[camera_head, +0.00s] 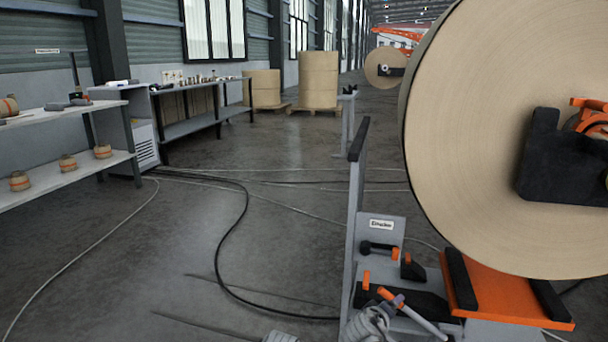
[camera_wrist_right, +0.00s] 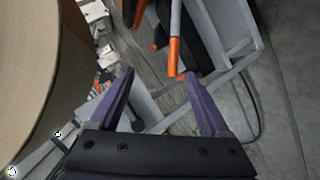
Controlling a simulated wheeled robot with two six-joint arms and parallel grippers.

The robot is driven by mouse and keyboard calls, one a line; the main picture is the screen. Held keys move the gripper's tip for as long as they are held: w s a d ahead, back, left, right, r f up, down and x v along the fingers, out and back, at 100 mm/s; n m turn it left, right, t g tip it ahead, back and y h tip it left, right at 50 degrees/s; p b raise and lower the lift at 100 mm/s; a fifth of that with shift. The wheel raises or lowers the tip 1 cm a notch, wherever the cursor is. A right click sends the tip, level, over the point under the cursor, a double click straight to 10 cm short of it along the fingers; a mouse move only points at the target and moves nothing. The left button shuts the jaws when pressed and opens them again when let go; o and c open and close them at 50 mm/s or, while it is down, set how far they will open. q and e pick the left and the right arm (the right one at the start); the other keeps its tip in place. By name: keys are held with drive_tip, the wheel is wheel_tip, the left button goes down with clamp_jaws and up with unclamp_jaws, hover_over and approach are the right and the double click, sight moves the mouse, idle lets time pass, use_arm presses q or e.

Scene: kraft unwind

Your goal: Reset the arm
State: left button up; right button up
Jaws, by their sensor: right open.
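My right gripper (camera_wrist_right: 159,73) is open in the right wrist view, its two purple fingers spread with nothing between their tips. A grey lever with an orange end (camera_wrist_right: 174,50) points toward the gap from beyond the fingertips; I cannot tell how far off it is. In the head view, part of my grey arm shows at the bottom, with a small purple piece beside the orange-ended lever (camera_head: 425,322) on the unwind stand (camera_head: 395,232). Whether they touch is unclear. My left gripper is not visible.
A large kraft roll (camera_head: 480,140) fills the right side above an orange plate (camera_head: 510,296). Shelves (camera_head: 60,182) and a workbench (camera_head: 190,127) line the left wall. Cables (camera_head: 232,228) cross the otherwise clear floor. More rolls (camera_head: 318,80) stand at the back.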

drive_tip(key=s+a+f+m+g+y+p, duration=0.1)
drive_tip(key=s+a+f+g+y+p, duration=0.15)
drive_tip(key=s+a+g, duration=0.5)
drive_tip(key=s+a+f+g+y+p, duration=0.2)
drive_tip(key=s+a+g+y+p, duration=0.15)
drive_tip(key=s+a, duration=0.8)
use_arm(q)
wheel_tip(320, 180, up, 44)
drive_tip(key=p, duration=3.6)
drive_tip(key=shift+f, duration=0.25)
use_arm(e)
wheel_tip(320, 180, up, 36)
drive_tip(key=d, duration=0.1)
drive_tip(key=shift+s+d+r+m+t, duration=0.2)
drive_tip(key=shift+s+d+m+t, duration=0.1)
drive_tip(key=shift+s, duration=0.15)
